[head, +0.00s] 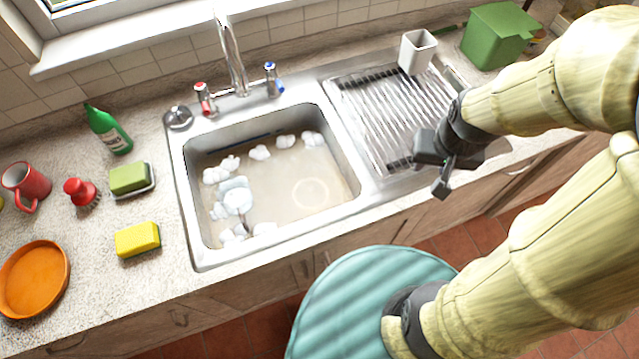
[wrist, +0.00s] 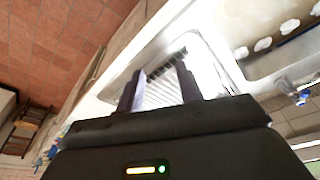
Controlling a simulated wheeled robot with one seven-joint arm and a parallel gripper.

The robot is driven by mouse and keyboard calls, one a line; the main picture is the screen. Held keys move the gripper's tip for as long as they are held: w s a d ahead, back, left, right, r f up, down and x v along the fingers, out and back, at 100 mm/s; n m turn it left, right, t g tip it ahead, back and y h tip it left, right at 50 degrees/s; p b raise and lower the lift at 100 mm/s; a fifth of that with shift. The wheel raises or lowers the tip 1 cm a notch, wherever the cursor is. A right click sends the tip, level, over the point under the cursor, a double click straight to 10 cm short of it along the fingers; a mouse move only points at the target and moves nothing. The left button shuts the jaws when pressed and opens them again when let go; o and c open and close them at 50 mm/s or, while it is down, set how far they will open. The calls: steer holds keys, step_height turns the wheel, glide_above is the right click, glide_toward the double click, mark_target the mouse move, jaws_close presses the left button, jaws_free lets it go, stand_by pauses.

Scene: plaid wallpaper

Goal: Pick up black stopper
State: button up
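A small round stopper (head: 178,117), dark with a shiny metal-looking top, lies at the back left corner of the sink rim (head: 188,165) in the head view. I take it for the black stopper; its underside is hidden. My gripper (head: 438,172) is far to its right, above the front edge of the drainboard. In the wrist view my gripper (wrist: 158,84) shows two dark fingers apart with nothing between them. The stopper does not show in the wrist view.
The basin holds cloudy water with foam and a pale submerged item (head: 237,197). A tap (head: 231,50) with red and blue handles stands behind it. A green bottle (head: 108,130), sponges, a red brush (head: 80,191), mug and orange dish are left. A white cup (head: 416,52) stands on the drainboard (head: 385,110).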

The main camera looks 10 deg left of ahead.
steer(key=shift+a, duration=0.1)
steer(key=shift+o, duration=1)
steer(key=shift+s+a, duration=0.15)
steer(key=shift+s, duration=0.15)
steer(key=n+g+b, duration=0.3)
steer(key=n+b, duration=0.3)
steer(key=n, duration=0.4)
glide_above(312, 187)
step_height(312, 187, down, 12)
steer(key=shift+r, duration=0.1)
step_height(312, 187, down, 12)
steer(key=shift+f, duration=0.15)
